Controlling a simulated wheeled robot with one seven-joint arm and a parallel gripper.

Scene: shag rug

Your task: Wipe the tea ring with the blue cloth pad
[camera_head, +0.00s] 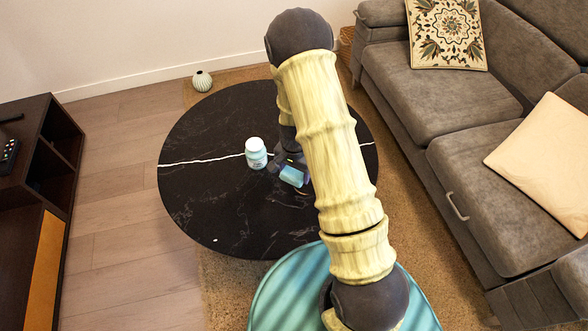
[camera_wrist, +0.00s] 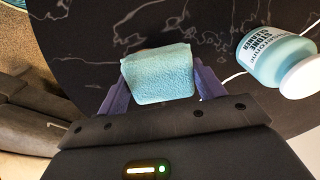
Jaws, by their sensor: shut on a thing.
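The blue cloth pad (camera_wrist: 158,72) is held between the two purple fingers of my gripper (camera_wrist: 161,88), which is shut on it. In the head view the pad (camera_head: 293,176) shows over the middle of the round black marble table (camera_head: 215,205), just right of the bottle. I cannot tell whether it touches the tabletop. My arm hides part of the table on the right. I cannot make out a tea ring in either view; it may be hidden by my arm, gripper or the pad.
The table's left side is mostly bare. A grey sofa (camera_head: 430,95) is at right and a dark cabinet (camera_head: 40,170) at left.

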